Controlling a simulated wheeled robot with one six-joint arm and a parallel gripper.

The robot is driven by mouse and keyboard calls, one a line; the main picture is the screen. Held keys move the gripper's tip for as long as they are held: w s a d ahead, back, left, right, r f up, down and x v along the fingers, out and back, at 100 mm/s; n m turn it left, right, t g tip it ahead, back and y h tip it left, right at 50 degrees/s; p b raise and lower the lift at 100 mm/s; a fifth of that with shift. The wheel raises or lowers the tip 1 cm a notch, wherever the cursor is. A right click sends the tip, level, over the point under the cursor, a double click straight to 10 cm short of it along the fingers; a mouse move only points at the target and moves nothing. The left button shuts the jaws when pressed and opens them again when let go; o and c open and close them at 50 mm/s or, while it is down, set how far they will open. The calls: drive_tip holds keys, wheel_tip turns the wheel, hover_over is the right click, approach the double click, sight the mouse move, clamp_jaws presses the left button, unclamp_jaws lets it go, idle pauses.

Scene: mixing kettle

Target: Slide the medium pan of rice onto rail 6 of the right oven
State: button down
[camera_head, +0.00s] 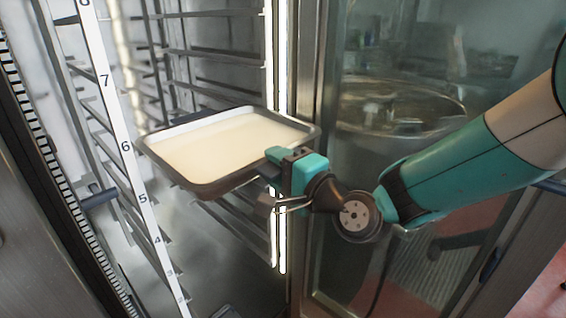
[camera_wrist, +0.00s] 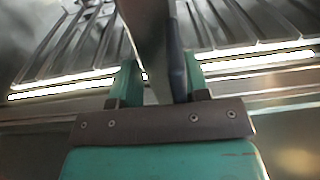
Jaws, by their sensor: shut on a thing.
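A medium pan of rice (camera_head: 232,146), dark-rimmed with a pale, flat filling, is at the oven opening in the head view. It looks roughly level, near the height of the number 6 on the white strip. My gripper (camera_head: 282,163) is shut on the pan's near right edge. In the wrist view the pan (camera_wrist: 150,45) shows edge-on between the green fingers (camera_wrist: 156,82). The oven's rails (camera_head: 215,52) run behind and beside the pan. Whether the pan's far edges rest on a rail cannot be told.
A white number strip (camera_head: 119,130) stands upright at the left of the opening. A bright light strip (camera_head: 283,60) and the glass door (camera_head: 400,60) are on the right. The door's glass shows a round kettle shape (camera_head: 395,108). Empty rails lie above and below the pan.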

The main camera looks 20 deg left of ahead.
sight(248, 158)
drive_tip(key=shift+w+a+r, duration=0.1)
drive_tip(key=shift+a+r, duration=0.1)
drive_tip(key=shift+r, duration=0.1)
drive_tip(key=shift+p+x, duration=1.5)
drive_tip(key=shift+x, duration=0.1)
drive_tip(key=shift+a+f, duration=0.1)
drive_tip(key=shift+a, duration=0.25)
drive_tip(key=shift+w+a+p, duration=0.1)
drive_tip(key=shift+p, duration=0.25)
drive_tip(key=shift+p+x, duration=1.05)
drive_tip(key=shift+x, duration=0.8)
drive_tip(key=shift+a+f, duration=0.1)
